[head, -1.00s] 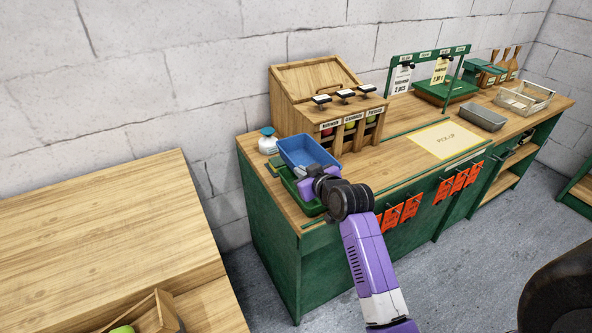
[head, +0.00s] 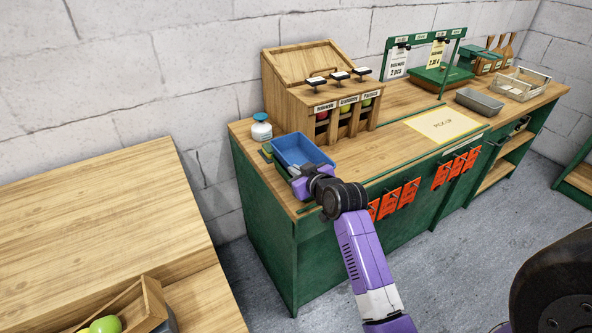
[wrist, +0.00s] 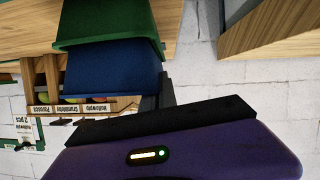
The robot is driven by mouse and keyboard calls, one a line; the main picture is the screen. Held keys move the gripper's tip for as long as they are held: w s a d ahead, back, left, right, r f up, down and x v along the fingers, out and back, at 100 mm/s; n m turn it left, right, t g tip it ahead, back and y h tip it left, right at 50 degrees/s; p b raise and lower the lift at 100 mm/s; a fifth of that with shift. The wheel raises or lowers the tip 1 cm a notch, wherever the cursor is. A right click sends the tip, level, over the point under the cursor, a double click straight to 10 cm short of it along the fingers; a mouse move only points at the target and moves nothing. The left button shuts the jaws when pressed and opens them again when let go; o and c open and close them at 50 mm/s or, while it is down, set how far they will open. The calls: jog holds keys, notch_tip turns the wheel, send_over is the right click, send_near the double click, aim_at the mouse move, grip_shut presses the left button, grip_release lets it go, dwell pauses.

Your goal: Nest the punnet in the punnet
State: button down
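The blue punnet (head: 301,149) is at the left end of the counter, upright with its open top up. My gripper (head: 299,178) is at its near side and appears shut on its wall. In the wrist view, which is upside down, a dark finger (wrist: 167,88) lies against the edge of the blue punnet (wrist: 110,75). The green punnet (wrist: 105,22) is directly under the blue one there, and its rim hides the blue punnet's lower part. How deep the blue one sits cannot be told.
A wooden apple dispenser (head: 318,95) stands just behind and right of the punnets. A white bottle with a blue cap (head: 261,129) is close at the left. The pick-up mat (head: 444,122) and the counter around it are clear. A grey tray (head: 479,102) lies farther right.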

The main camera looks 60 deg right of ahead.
jog(key=shift+f, duration=0.1)
dwell(0.3)
jog(key=c, duration=1.1)
grip_release()
jog(key=shift+r+p, duration=4)
jog(key=shift+r, duration=0.5)
